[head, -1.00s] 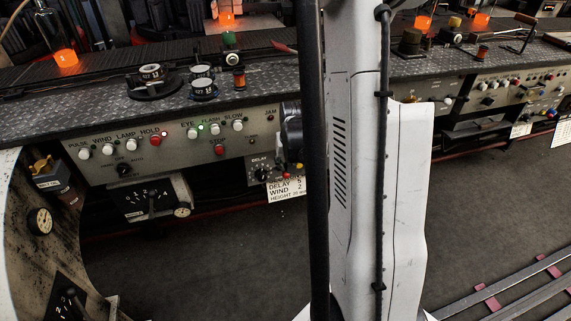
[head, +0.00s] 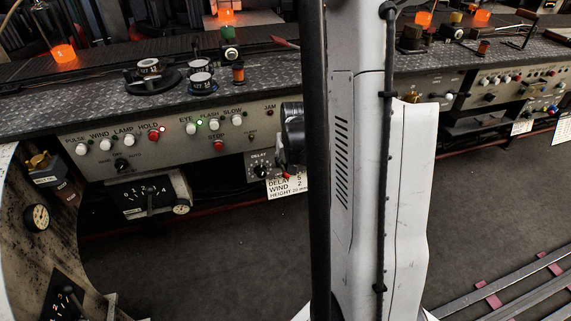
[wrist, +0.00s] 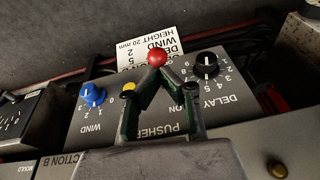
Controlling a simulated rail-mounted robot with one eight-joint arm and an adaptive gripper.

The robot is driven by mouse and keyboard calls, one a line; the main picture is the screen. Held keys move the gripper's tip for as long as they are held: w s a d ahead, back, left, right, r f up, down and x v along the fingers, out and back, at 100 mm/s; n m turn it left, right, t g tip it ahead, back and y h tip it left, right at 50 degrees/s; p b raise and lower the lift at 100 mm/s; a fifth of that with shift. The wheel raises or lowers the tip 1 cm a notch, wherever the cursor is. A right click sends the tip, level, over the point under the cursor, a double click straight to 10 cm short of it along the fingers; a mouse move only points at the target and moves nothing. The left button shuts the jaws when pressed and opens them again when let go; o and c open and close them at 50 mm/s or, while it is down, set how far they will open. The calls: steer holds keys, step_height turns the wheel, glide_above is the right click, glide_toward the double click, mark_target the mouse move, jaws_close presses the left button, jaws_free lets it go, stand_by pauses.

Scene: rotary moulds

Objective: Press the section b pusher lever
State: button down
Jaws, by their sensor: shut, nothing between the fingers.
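The pusher box (wrist: 150,128), marked PUSHER, WIND and DELAY, appears upside down in the wrist view. A red ball knob (wrist: 157,58), which looks like the lever's end, is at its far edge. My gripper (wrist: 159,76) is shut and empty, its fingertips just at the near side of the red knob; whether they touch it I cannot tell. The lever's shaft is hidden by the fingers. In the head view the box's DELAY dial (head: 262,171) shows beside my column, with the red knob (head: 287,177) near it; my fingers are mostly hidden there.
A blue WIND knob (wrist: 92,95), a yellow knob (wrist: 128,88) and a black DELAY knob (wrist: 206,65) are around my fingers. A white settings card (wrist: 145,42) is beyond the red knob.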

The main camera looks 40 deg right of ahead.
steer(key=shift+s+a+f+b, duration=0.15)
steer(key=shift+s+f+b, duration=0.15)
steer(key=shift+f+b, duration=0.3)
steer(key=shift+s+a+f+b, duration=0.15)
steer(key=shift+s+f+b, duration=0.15)
steer(key=shift+f+b, duration=0.25)
steer(key=shift+s+a+f+b, duration=0.1)
steer(key=shift+s+f+b, duration=0.05)
steer(key=shift+f+b, duration=0.6)
steer(key=shift+s+a+f+b, duration=0.1)
steer(key=shift+s+f+b, duration=0.05)
steer(key=shift+f+b, duration=0.55)
steer(key=shift+f, duration=0.15)
steer(key=s+a+r+p, duration=0.2)
steer(key=s+a+r, duration=0.2)
steer(key=s, duration=0.4)
steer(key=shift+s+p, duration=0.15)
steer(key=shift+p, duration=0.2)
